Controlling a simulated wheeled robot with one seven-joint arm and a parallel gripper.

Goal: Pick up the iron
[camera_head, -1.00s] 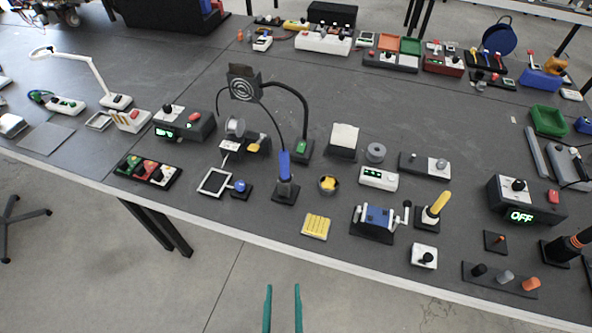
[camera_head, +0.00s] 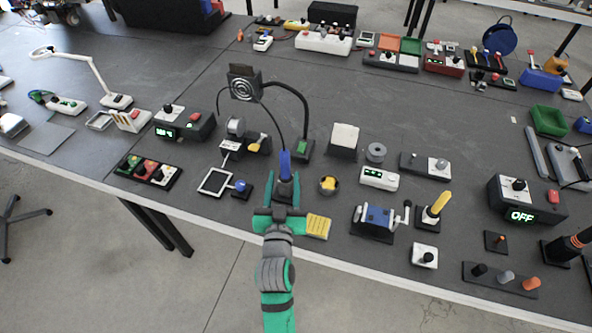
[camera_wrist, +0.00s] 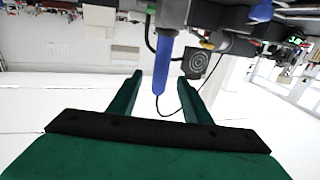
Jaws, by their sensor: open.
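The iron, a soldering iron with a blue handle (camera_head: 285,163), stands upright in a dark holder near the table's front edge. My gripper (camera_head: 285,183) is open, its green fingers reaching over the table edge at the holder. In the wrist view the blue handle (camera_wrist: 163,62) lies in line with the gap between my open fingers (camera_wrist: 162,80). The fingers are apart and I see no grip on the handle. The head view partly hides the holder's base behind my gripper.
A yellow block (camera_head: 318,226) lies just right of my gripper. A round pot with yellow filling (camera_head: 328,185) is right of the holder. A blue-knobbed joystick (camera_head: 240,187) stands left. A black curved-arm fan (camera_head: 243,85) and cables rise behind.

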